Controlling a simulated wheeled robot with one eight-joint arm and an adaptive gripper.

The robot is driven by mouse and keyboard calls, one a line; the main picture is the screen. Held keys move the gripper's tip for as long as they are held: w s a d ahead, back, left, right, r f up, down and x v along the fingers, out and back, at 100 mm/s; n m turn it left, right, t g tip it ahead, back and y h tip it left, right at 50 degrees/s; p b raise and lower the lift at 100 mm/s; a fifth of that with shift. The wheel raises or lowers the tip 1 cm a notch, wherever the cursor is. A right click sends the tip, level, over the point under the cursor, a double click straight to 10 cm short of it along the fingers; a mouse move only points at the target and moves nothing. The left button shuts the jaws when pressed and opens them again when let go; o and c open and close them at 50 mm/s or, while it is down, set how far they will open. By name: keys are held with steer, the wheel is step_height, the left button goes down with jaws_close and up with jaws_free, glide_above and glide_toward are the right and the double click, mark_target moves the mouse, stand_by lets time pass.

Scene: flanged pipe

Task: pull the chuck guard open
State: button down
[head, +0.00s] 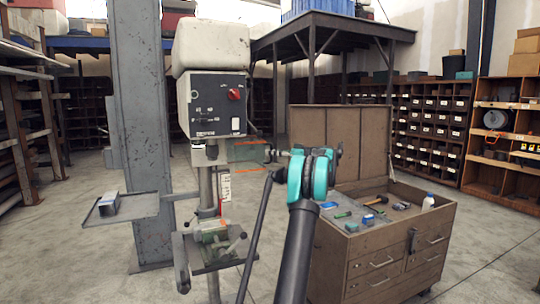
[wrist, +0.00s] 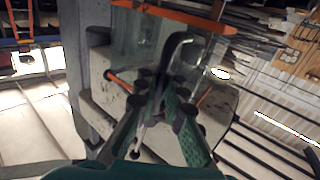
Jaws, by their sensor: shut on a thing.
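The chuck guard (head: 247,155) is a clear panel with orange edges on the drill press (head: 213,100), below its control box. In the wrist view its clear wall and orange edge (wrist: 178,17) stand beyond my fingers. A dark curved handle (wrist: 178,44) shows in front of the clear wall. My gripper (head: 271,153) is at the right side of the guard in the head view. In the wrist view my gripper (wrist: 163,88) has its fingertips together at the lower end of the handle, shut on it. The exact contact is partly hidden by the fingers.
A grey steel column (head: 140,130) stands left of the drill press. The press table with a vise (head: 212,232) is below the guard. An open brown tool chest (head: 375,245) stands close at right. The floor at front left is clear.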

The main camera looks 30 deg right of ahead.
steer(key=shift+w+d, duration=0.25)
steer(key=shift+d, duration=0.15)
steer(key=c, duration=1.6)
jaws_free()
steer(key=v, duration=1.2)
steer(key=shift+w, duration=0.2)
steer(key=shift+d, duration=0.15)
